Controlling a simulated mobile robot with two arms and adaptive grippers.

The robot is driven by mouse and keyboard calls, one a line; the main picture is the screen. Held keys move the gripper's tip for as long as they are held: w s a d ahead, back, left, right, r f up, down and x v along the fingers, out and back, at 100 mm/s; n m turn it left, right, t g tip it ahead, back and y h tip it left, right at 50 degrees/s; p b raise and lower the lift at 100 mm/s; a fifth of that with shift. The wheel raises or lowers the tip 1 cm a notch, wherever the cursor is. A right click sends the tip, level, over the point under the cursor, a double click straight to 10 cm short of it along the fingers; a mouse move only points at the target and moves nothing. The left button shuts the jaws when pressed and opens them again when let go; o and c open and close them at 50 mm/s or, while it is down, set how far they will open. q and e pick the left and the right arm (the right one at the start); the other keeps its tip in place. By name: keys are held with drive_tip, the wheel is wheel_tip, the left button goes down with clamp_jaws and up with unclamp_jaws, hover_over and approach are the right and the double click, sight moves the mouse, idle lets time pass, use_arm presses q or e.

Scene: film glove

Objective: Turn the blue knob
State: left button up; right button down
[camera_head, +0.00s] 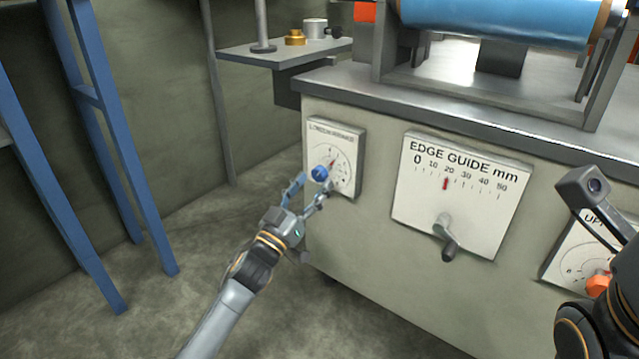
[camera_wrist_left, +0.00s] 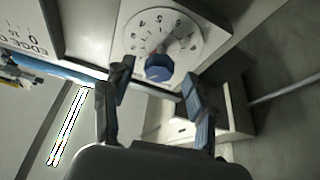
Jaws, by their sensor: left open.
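The blue knob (camera_head: 319,173) sits on a white dial panel (camera_head: 347,133) at the left end of the machine front. The dial has a number scale and a red pointer. My left gripper (camera_head: 308,196) is open, just in front of and slightly below the knob, with its fingers to either side. In the left wrist view the blue knob (camera_wrist_left: 159,67) shows between and beyond the two fingertips (camera_wrist_left: 156,78). I cannot tell whether a finger touches it. My right arm shows at the right edge of the head view; its fingertips are not visible.
An edge guide panel (camera_head: 470,170) with a crank handle (camera_head: 446,240) is right of the dial. Another dial with an orange knob (camera_head: 598,284) sits at far right, partly behind my right arm. A blue frame (camera_head: 100,100) stands at left. The floor (camera_head: 200,235) between is clear.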

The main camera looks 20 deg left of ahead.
sight(317, 178)
use_arm(q)
drive_tip(key=shift+b+x, duration=0.5)
drive_tip(key=shift+x, duration=1.3)
drive_tip(key=c, duration=1.2)
